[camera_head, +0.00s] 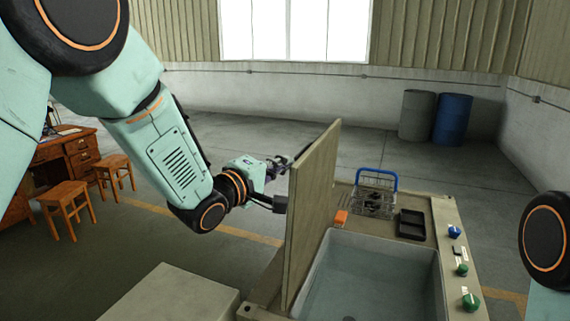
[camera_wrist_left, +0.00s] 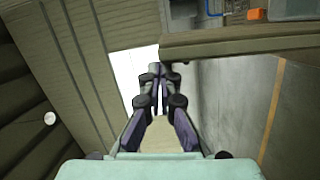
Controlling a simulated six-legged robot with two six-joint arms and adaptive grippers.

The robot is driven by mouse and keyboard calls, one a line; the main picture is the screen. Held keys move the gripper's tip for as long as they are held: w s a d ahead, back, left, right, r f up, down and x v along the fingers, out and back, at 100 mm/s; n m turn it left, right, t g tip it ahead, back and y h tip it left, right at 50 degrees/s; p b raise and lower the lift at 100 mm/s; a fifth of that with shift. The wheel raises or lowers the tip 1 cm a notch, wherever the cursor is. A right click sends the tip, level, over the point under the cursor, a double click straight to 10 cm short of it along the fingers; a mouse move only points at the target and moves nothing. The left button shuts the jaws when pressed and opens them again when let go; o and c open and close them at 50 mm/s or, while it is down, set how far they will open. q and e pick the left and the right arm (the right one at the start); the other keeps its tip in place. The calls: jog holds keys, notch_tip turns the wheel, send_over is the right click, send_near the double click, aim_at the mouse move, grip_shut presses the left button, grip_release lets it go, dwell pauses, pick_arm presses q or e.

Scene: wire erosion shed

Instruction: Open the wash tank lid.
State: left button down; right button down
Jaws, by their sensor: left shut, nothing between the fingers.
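The wash tank lid (camera_head: 313,215) is a beige slab standing nearly upright along the left side of the wash tank (camera_head: 325,247), leaving the basin open with its liquid showing. My left gripper (camera_head: 287,164) is at the lid's upper left edge, on the side away from the basin; the lid may hide part of its fingers. In the left wrist view the fingers (camera_wrist_left: 160,72) are shut and empty, and the lid (camera_wrist_left: 245,45) shows edge-on just beyond them to the right. I cannot tell whether they touch it. My right gripper is out of view.
A wire basket with a blue handle (camera_head: 376,179), an orange block (camera_head: 341,218) and a black tray (camera_head: 411,224) sit behind the basin. Knobs (camera_head: 462,270) line the right rim. A pale box (camera_head: 172,296) stands front left. Stools and a desk (camera_head: 70,152) are farther left.

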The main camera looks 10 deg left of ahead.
pick_arm(q)
jog(key=b+v, duration=0.3)
jog(key=v, duration=0.7)
jog(key=s+a+f+m+g+y+b, duration=0.1)
jog(key=s+f+m+g+y+b, duration=0.2)
jog(key=f, duration=0.9)
jog(key=s+a+f+m+g+y+b, duration=0.1)
jog(key=s+a+f+m+g+b, duration=0.2)
jog(key=f, duration=0.9)
jog(key=s+f+m+g+y+b, duration=0.25)
jog(key=s+f, duration=0.25)
jog(key=f, duration=0.7)
jog(key=s+f+m+g+b, duration=0.1)
jog(key=s+f+g+b, duration=0.2)
jog(key=s+f, duration=1)
jog(key=s+a+f+m+g+b, duration=0.1)
jog(key=s+f+g+b, duration=0.3)
jog(key=s+f+b, duration=0.5)
jog(key=s+f, duration=0.5)
jog(key=f, duration=0.2)
jog(key=shift+a+f+y+b, duration=0.25)
jog(key=shift+f+y+b, duration=0.05)
jog(key=shift+y+b, duration=0.1)
jog(key=shift+w+m+g, duration=0.1)
jog(key=shift+m+g, duration=0.15)
